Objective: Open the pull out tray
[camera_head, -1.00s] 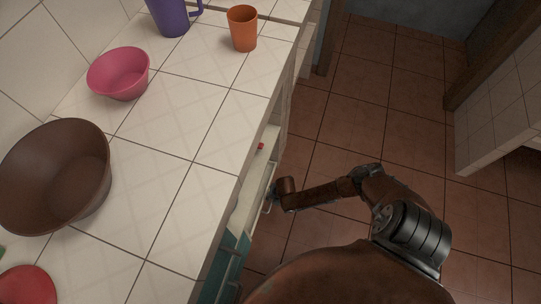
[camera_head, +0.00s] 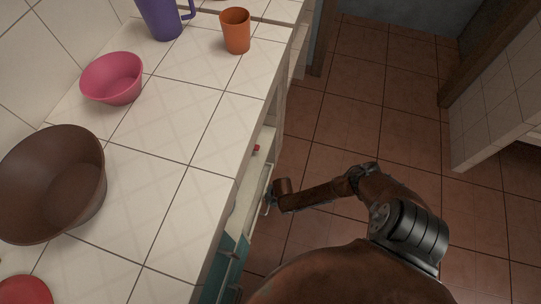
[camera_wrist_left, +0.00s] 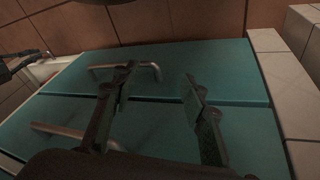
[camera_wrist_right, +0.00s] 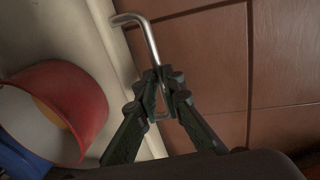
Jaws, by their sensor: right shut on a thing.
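The pull out tray (camera_head: 257,187) is a pale, shallow drawer at the counter's front, standing out from under the counter edge in the head view. Its metal bar handle (camera_wrist_right: 140,25) shows in the right wrist view. My right gripper (camera_wrist_right: 165,88) is shut around this handle, beside the tray's pale wall; in the head view the gripper (camera_head: 271,192) is small at the tray front. A red round thing (camera_wrist_right: 72,100) lies inside the tray. My left gripper (camera_wrist_left: 160,85) is open and empty, in front of teal drawer fronts (camera_wrist_left: 160,125) with bar handles. It is hidden in the head view.
The tiled counter (camera_head: 170,195) holds a brown bowl (camera_head: 50,185), a pink bowl (camera_head: 112,78), an orange cup (camera_head: 236,32), a purple mug (camera_head: 162,18) and a red dish (camera_head: 25,291). The tiled floor (camera_head: 370,110) right of the counter is clear.

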